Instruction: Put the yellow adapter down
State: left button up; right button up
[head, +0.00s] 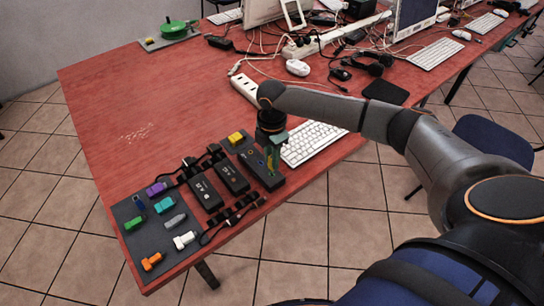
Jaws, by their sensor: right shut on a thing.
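My left gripper is not in view.
A white keyboard (312,143) is right of the gripper. A green reel (174,29) stands at the back. The red table's left middle is clear.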

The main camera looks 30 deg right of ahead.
grip_shut()
jog(key=s+a+r+n+b, duration=0.1)
jog(key=a+n+b, duration=0.3)
jog(key=a, duration=0.9)
jog(key=s+a+r+n+b, duration=0.35)
jog(key=s+a+n, duration=0.35)
jog(key=a, duration=0.3)
jog(key=s+a+r+n+b, duration=0.2)
jog(key=s+a+r+n, duration=0.35)
jog(key=a, duration=0.55)
jog(key=shift+n, duration=0.75)
jog(key=shift+w+a+f+b, duration=0.2)
jog(key=shift+w+f+b, duration=0.1)
jog(key=shift+w+f, duration=1.75)
jog(key=shift+w+a+f+b, duration=0.2)
jog(key=shift+w+f+b, duration=0.15)
jog(key=shift+w+f, duration=1.65)
jog(key=shift+w+a+f+b, duration=0.2)
jog(key=shift+w+f+b, duration=0.1)
jog(key=shift+w+f, duration=1.95)
jog(key=shift+f, duration=0.8)
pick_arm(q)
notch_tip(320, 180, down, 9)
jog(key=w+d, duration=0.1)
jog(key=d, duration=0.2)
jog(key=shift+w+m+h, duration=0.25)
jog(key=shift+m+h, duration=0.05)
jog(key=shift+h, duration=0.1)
pick_arm(e)
jog(key=shift+f, duration=0.2)
